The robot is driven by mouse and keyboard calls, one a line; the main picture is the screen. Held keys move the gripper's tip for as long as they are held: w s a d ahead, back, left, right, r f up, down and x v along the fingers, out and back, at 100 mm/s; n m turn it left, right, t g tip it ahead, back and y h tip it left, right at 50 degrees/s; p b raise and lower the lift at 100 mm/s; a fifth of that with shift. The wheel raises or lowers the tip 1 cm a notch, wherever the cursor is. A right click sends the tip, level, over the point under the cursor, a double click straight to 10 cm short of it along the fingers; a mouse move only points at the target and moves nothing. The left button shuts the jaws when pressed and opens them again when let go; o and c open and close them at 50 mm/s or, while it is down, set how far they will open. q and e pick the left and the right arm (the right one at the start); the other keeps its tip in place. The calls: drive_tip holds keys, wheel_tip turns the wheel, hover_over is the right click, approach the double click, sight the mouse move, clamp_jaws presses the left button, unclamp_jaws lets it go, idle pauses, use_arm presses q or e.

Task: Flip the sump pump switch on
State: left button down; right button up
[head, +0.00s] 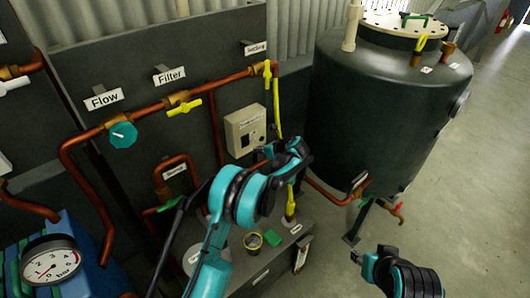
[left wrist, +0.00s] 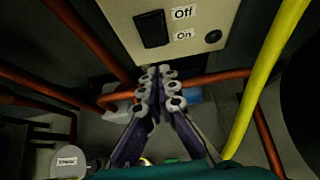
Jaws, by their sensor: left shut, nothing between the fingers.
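A beige switch box (head: 245,130) is mounted on the dark panel, left of the big tank; its small label is too blurred to read. In the left wrist view the box (left wrist: 218,30) carries a black rocker switch (left wrist: 152,29), with an "Off" label above and an "On" label below at its right. Which way the rocker is tipped I cannot tell. My left gripper (head: 270,152) is just below the box in the head view. Its fingertips (left wrist: 158,76) are together and empty, apart from the switch and below it. My right gripper (head: 358,257) is low, far from the box; its fingers are unclear.
Copper pipes (head: 215,125) and a yellow pipe (left wrist: 262,85) run close to the box. Yellow valve handles (head: 184,107) and a teal knob (head: 123,135) sit on the pipework. A dark tank (head: 375,110) stands at right. The floor (head: 470,190) beyond is clear.

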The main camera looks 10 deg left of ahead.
sight(247, 145)
use_arm(q)
drive_tip(key=shift+w+a+f+b, duration=0.3)
drive_tip(key=shift+w+a, duration=0.3)
drive_tip(key=shift+a, duration=0.15)
drive_tip(key=shift+w+a+f+b, duration=0.25)
drive_tip(key=shift+w+a, duration=0.3)
drive_tip(key=shift+a, duration=0.2)
drive_tip(key=shift+w+a+f+b, duration=0.3)
drive_tip(key=shift+w+a, duration=0.3)
drive_tip(key=shift+a, duration=0.15)
drive_tip(key=shift+a, duration=0.1)
drive_tip(key=shift+w+a+f, duration=0.15)
drive_tip(key=shift+w, duration=0.05)
drive_tip(key=shift+r+p, duration=0.45)
drive_tip(key=shift+r, duration=0.45)
